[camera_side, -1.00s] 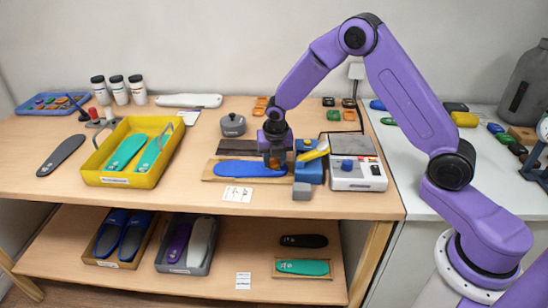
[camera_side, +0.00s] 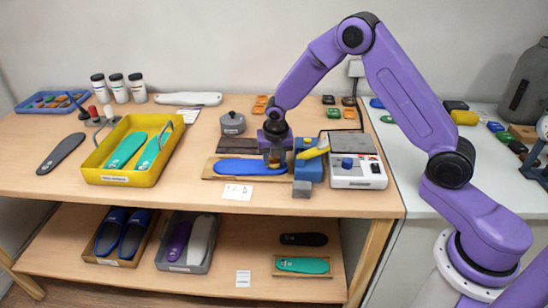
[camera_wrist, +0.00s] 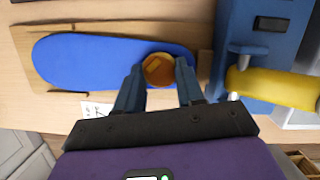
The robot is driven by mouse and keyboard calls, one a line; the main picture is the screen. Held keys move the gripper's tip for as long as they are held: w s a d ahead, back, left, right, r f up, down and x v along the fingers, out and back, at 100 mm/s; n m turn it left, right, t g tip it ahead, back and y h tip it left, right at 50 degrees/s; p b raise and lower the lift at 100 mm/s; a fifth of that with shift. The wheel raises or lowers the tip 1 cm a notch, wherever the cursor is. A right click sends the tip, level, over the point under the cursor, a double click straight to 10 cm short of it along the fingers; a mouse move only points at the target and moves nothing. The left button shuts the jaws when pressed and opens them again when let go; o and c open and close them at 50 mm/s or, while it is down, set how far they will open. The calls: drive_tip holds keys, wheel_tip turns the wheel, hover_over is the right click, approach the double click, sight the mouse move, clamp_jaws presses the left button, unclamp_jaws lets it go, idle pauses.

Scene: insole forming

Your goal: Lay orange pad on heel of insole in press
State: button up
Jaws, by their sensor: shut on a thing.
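Whether the pad touches the insole cannot be told. In the side view the fingers largely hide the pad.
The press's yellow handle (camera_side: 313,153) sticks out close to the right of my gripper. A yellow tray (camera_side: 133,178) with green insoles is at left.

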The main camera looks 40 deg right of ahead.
drive_tip(key=o, duration=1.6)
drive_tip(key=shift+c, duration=0.2)
drive_tip(key=shift+r, duration=4)
drive_tip(key=s+a+r+m+y, duration=0.1)
drive_tip(key=s+a+r+m, duration=0.25)
drive_tip(key=s, duration=0.55)
drive_tip(key=s+a+r+m, duration=0.3)
drive_tip(key=s+a+m, duration=0.15)
drive_tip(key=s, duration=0.55)
drive_tip(key=s+d+m+g, duration=0.1)
drive_tip(key=s+m, duration=0.3)
drive_tip(key=s, duration=0.6)
drive_tip(key=s+d+m+g+y, duration=0.1)
drive_tip(key=s+d+m, duration=0.3)
drive_tip(key=s, duration=0.6)
drive_tip(key=shift+d+r+m, duration=0.2)
drive_tip(key=shift+r+m, duration=0.1)
drive_tip(key=shift+r, duration=0.1)
